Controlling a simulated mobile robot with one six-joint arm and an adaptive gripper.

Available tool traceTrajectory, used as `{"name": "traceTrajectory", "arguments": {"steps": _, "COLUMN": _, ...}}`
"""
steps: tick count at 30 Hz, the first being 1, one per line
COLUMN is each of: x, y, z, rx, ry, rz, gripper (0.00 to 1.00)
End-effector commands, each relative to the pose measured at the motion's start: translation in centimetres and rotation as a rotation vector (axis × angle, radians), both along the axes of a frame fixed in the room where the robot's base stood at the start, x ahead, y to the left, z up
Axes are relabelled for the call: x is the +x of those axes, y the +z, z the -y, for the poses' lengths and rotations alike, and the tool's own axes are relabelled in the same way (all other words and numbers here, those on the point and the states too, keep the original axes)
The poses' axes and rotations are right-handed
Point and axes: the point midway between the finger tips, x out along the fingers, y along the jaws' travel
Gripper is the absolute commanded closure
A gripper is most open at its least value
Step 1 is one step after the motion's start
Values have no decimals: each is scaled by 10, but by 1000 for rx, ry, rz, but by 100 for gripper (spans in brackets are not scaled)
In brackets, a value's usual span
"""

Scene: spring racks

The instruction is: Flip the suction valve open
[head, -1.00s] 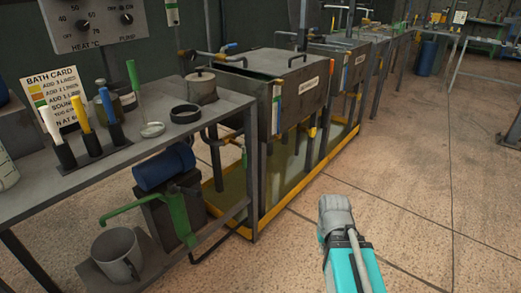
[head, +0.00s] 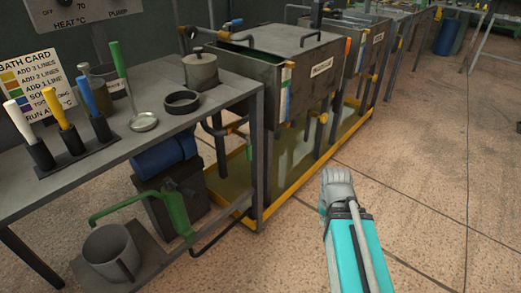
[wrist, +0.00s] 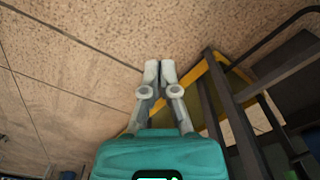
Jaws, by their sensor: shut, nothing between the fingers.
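A pipe with an orange-yellow fitting (head: 237,124) runs below the front tank, with a small green part (head: 249,148) just under it. I cannot tell which of these is the suction valve or how its handle is set. The blue pump motor (head: 165,154) sits under the bench, with a green pipe and bracket (head: 176,212) in front of it. My gripper (wrist: 160,66) is shut and empty in the wrist view, over bare floor beside the yellow-edged tray. In the head view my arm hangs right of the rack, apart from the pipework.
Grey tanks (head: 290,65) stand above a yellow-rimmed drip tray (head: 285,197). Rack legs bar part of the way. The floor (head: 440,170) at right is clear.

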Motion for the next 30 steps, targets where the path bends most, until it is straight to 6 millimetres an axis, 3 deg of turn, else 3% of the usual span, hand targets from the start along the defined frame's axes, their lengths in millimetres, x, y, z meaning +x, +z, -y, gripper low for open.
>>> {"name": "traceTrajectory", "arguments": {"steps": 10, "x": 8, "y": -4, "z": -5, "rx": 38, "ry": -3, "rz": -1, "gripper": 100}}
{"name": "traceTrajectory", "arguments": {"steps": 14, "x": 23, "y": -10, "z": -24, "rx": 116, "ry": -5, "rz": -4, "gripper": 100}}
{"name": "traceTrajectory", "arguments": {"steps": 23, "x": 87, "y": -21, "z": -68, "rx": 459, "ry": -31, "rz": -7, "gripper": 100}}
{"name": "traceTrajectory", "arguments": {"steps": 30, "x": 147, "y": -9, "z": -98, "rx": 794, "ry": -49, "rz": 0, "gripper": 100}}
